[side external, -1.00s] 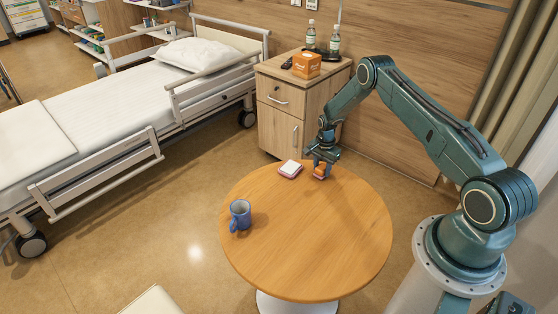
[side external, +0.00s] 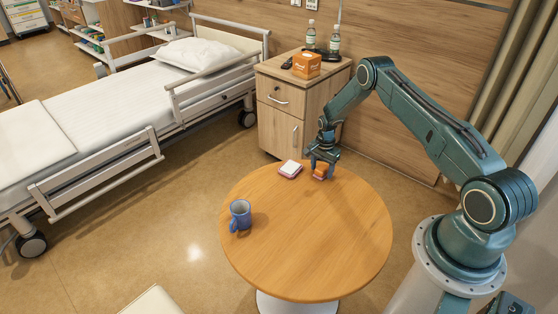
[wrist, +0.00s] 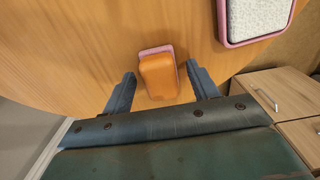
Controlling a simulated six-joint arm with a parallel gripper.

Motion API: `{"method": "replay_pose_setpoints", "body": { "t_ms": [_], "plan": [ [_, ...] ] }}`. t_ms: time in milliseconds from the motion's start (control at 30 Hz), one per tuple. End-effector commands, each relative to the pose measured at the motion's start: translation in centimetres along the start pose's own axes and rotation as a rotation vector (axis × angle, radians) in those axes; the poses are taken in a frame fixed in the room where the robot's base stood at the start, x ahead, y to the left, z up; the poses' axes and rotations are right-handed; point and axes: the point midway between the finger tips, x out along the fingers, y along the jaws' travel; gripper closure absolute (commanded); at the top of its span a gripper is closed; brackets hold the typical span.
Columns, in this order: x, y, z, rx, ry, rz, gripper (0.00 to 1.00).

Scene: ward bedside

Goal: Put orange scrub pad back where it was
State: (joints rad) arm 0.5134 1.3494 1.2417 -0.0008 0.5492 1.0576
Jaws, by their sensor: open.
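The orange scrub pad (wrist: 158,78) sits on a small pink piece (wrist: 156,49), whose rim shows around it, at the far edge of the round table in the side view. My gripper (wrist: 160,82) is open, with one finger on each side of the pad and a visible gap on both sides. In the side view the gripper (side external: 322,165) is low over the table, and the orange pad (side external: 320,173) shows just under the fingers. A second pink-rimmed piece with a white top (side external: 290,169) lies left of the pad; it also shows in the wrist view (wrist: 254,17).
The round wooden table (side external: 300,230) carries a blue mug (side external: 240,215) on its left side; its middle and front are clear. A bedside cabinet (side external: 290,110) with an orange box (side external: 307,65) and bottles stands behind. A bed (side external: 110,120) is at left.

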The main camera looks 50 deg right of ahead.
Motion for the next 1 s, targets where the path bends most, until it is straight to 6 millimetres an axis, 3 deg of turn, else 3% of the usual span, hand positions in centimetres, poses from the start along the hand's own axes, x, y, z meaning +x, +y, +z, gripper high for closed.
{"method": "replay_pose_setpoints", "body": {
  "t_ms": [267, 800, 1000],
  "plan": [
    [-2.1, -0.1, -0.1, 0.0, 0.001, -0.002, 0.41],
    [-9.9, -0.1, 0.0, 0.0, 0.001, -0.002, 0.41],
    [-11.6, 0.0, 0.0, 0.0, 0.001, -0.001, 0.41]
  ]
}}
